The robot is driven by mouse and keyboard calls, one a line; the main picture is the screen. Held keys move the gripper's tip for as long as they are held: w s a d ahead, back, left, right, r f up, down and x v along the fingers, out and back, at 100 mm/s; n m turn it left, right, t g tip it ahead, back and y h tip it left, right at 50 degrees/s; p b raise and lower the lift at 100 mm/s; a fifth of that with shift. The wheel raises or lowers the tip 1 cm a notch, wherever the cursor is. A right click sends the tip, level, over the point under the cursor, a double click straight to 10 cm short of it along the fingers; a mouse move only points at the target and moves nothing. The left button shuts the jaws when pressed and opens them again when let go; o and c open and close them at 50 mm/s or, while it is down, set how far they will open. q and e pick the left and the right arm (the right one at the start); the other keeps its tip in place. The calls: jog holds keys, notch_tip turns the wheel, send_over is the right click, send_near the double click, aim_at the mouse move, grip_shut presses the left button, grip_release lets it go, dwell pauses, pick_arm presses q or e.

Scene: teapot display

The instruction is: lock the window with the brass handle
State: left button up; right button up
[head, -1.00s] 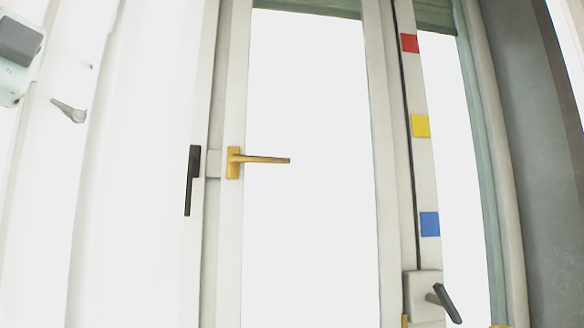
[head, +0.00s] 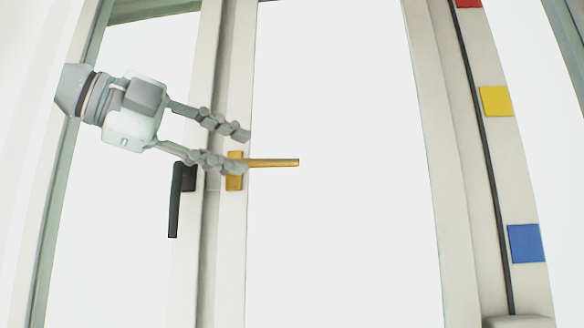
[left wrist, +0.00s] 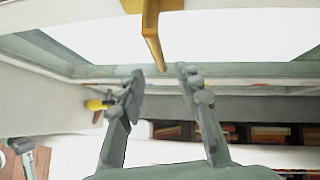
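The brass handle (head: 275,162) is on the white frame (head: 235,260) of the window, its lever level and pointing right. My left gripper (head: 246,152) comes in from the left with its fingers apart. In the head view the lower finger overlaps the handle's mounting plate and the upper finger is above the lever. In the left wrist view the brass handle (left wrist: 152,42) is at top centre, and the open fingers (left wrist: 160,72) have nothing between them. I cannot tell whether a finger touches the handle.
A black handle (head: 175,205) hangs downward on the neighbouring frame, just below my left fingers. Yellow (head: 496,101) and blue (head: 525,243) squares are on the frame at right. The glass right of the brass handle is clear. A small yellow object (left wrist: 95,104) shows in the wrist view.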

aim_at(265, 161)
pick_arm(q)
jog(key=shift+w+d, duration=0.2)
jog(key=shift+d, duration=0.15)
jog(key=p+x, duration=0.1)
jog(key=x, duration=0.5)
jog(key=shift+w+d+f, duration=0.15)
jog(key=shift+w+d, duration=0.1)
pick_arm(e)
jog(key=f, duration=0.3)
jog(key=shift+a+f, duration=0.15)
jog(key=shift+a, duration=0.1)
pick_arm(q)
jog(key=shift+c, duration=0.3)
grip_shut()
